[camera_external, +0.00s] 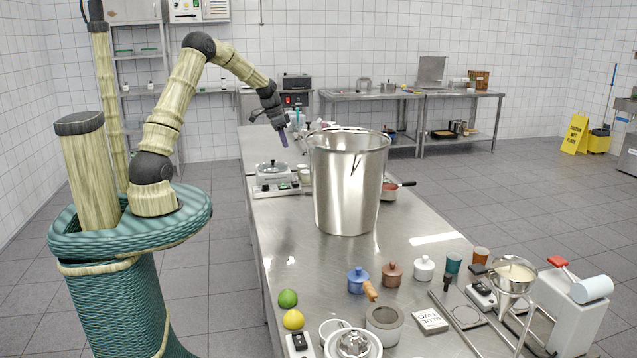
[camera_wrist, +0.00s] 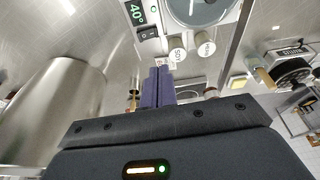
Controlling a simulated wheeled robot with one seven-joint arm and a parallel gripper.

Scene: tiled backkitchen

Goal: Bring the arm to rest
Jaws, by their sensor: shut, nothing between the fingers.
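My gripper (camera_external: 284,138) hangs from my raised, bent arm above the far part of the steel table (camera_external: 285,225), pointing down. In the wrist view its two purple fingers (camera_wrist: 158,88) are together, with nothing between them. My gripper appears apart from both.
Nearer on the table are a lime (camera_external: 288,298), a lemon (camera_external: 293,319), small lidded pots (camera_external: 358,280), a mortar (camera_external: 385,325) and a white box-like machine (camera_external: 565,310). Air above the table's left edge looks clear.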

